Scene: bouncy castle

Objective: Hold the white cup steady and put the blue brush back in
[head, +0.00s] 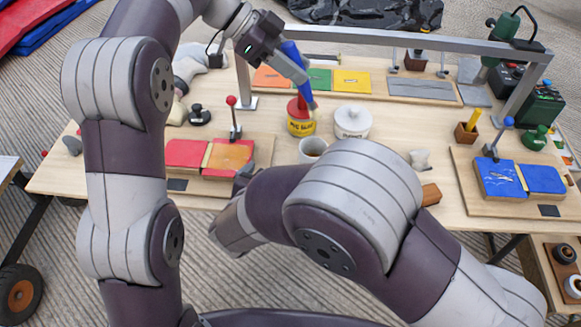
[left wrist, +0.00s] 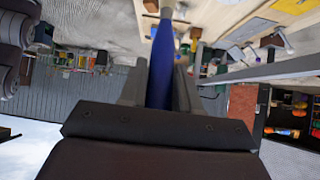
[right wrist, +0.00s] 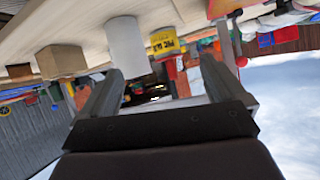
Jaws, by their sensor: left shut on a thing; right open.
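The blue brush (head: 290,49) is in my left gripper (head: 292,68), its lower end pointing down over the table near the red-and-yellow can. In the left wrist view the brush (left wrist: 161,70) runs between the two fingers (left wrist: 160,88). The white cup (head: 312,149), with a dark inside, stands upright on the table in front of the can; its lower part is partly hidden by my right arm. In the right wrist view a white cylinder that looks like the cup (right wrist: 126,46) stands ahead of my right gripper (right wrist: 160,72), which is open and empty. The brush is apart from the cup.
The red-topped yellow can (head: 301,121) and a lidded white jar (head: 352,122) stand close behind the cup. A board with red and orange pads (head: 208,157) lies left, a blue-pad board (head: 522,180) right. A metal frame (head: 400,37) spans the back.

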